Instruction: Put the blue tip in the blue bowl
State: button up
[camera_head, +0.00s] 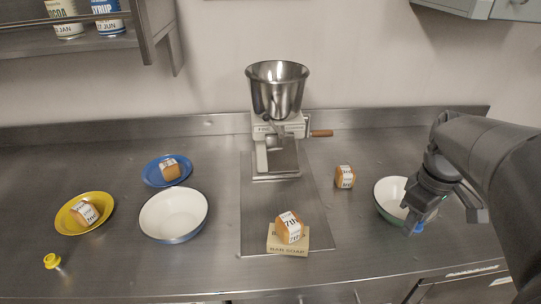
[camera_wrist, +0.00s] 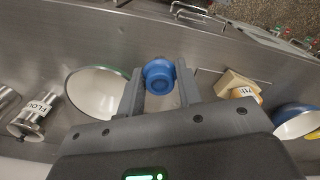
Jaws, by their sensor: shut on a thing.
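My gripper (camera_head: 415,222) is shut on the blue tip (camera_wrist: 159,76), which sits between both fingers in the wrist view (camera_wrist: 160,90). In the head view a bit of the blue tip (camera_head: 420,227) shows at the fingers, near the front right rim of a white bowl with a green rim (camera_head: 389,190). The blue bowl (camera_head: 172,236), white inside and blue outside, stands empty left of the grinder, far to the left of my gripper. It also shows at the right of the wrist view (camera_wrist: 290,112).
A grinder (camera_head: 277,90) stands mid-counter. A labelled loaf (camera_head: 289,227) sits on a soap bar (camera_head: 287,250); another loaf (camera_head: 344,177) is nearby. Blue (camera_head: 153,180) and yellow (camera_head: 66,224) plates hold loaves. A yellow tip (camera_head: 52,260) is front left.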

notch_tip(320, 180, up, 2)
jog(key=shift+r, duration=0.2)
jog(key=w+a+n, duration=0.4)
jog(key=w+a, duration=0.7)
jog(key=w, duration=0.2)
jog(key=n, duration=0.7)
send_over(179, 226)
jog(key=f, duration=1.2)
jog(key=shift+d, duration=0.2)
jog(key=shift+s+a+f, duration=0.1)
jog(key=shift+a+f, duration=0.1)
jog(key=shift+f, duration=1.95)
jog(key=shift+f, duration=0.1)
